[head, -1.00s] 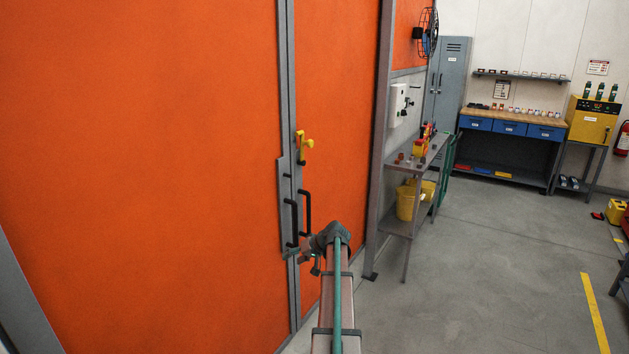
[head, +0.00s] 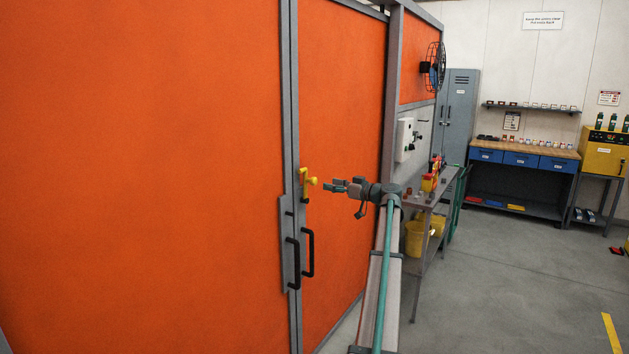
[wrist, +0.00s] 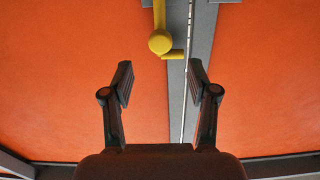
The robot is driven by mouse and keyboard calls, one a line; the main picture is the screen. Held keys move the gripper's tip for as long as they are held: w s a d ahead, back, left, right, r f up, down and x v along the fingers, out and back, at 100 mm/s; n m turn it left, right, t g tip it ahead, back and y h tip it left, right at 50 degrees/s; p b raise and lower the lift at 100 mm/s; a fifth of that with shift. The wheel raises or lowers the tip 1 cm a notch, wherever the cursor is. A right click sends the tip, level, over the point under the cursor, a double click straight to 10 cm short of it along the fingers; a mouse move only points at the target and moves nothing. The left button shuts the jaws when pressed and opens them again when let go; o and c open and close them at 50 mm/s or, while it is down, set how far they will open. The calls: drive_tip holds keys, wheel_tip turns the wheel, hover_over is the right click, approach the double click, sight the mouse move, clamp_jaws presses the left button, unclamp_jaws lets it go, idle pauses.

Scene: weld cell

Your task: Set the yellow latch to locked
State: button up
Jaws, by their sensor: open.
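The yellow latch (head: 306,182) is mounted on the grey seam strip between the two orange door panels, above the black handles. In the head view one arm of it points up along the seam and a knob sticks out to the right. In the wrist view the latch (wrist: 161,42) is at the top centre, with a round knob and a short bar to its right. My gripper (head: 336,185) is just right of the latch in the head view, apart from it. In the wrist view my gripper (wrist: 158,82) is open and empty, its fingers below the knob.
Two black handles (head: 308,252) stand out from the door below the latch. A grey shelf (head: 436,205) with a yellow bucket (head: 415,239) is to the right of my arm. A workbench (head: 525,157) stands at the back. The floor between is open.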

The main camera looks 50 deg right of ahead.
sight(316, 181)
drive_tip(key=w+p, duration=0.1)
drive_tip(key=w, duration=0.1)
drive_tip(key=w+p, duration=0.1)
drive_tip(key=w, duration=0.2)
drive_tip(key=w+p, duration=0.1)
drive_tip(key=w, duration=0.1)
drive_tip(key=shift+w+a+r, duration=0.15)
drive_tip(key=shift+w+a, duration=0.2)
drive_tip(key=shift+w, duration=0.4)
clamp_jaws()
